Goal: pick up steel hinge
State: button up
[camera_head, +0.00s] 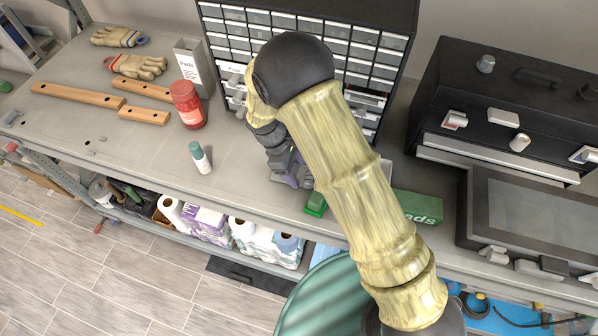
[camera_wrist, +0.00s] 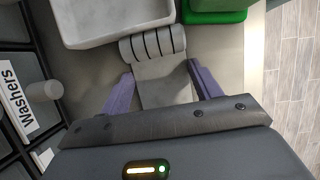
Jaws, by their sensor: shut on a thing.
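The steel hinge (camera_wrist: 153,45) is grey, with a ribbed knuckle and a flat leaf. In the wrist view it lies between the two purple fingers of my gripper (camera_wrist: 160,72), with the knuckle beyond the fingertips. The gripper is shut on the leaf. In the head view my gripper (camera_head: 288,172) is low over the bench top, in front of the drawer cabinet. The hinge cannot be made out there, hidden by my gripper and arm. Whether it touches the bench is unclear.
A white bin (camera_wrist: 112,22) and a green container (camera_wrist: 214,12) are close beyond the hinge. The drawer cabinet (camera_head: 345,32) stands behind. A white bottle with a green cap (camera_head: 200,158) and a red jar (camera_head: 187,105) stand left. A black toolbox (camera_head: 510,105) is right.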

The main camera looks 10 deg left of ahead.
aim_at(296, 174)
jog(key=shift+r, duration=0.15)
notch_tip(296, 174, up, 10)
jog(key=b, duration=0.3)
dwell(0.6)
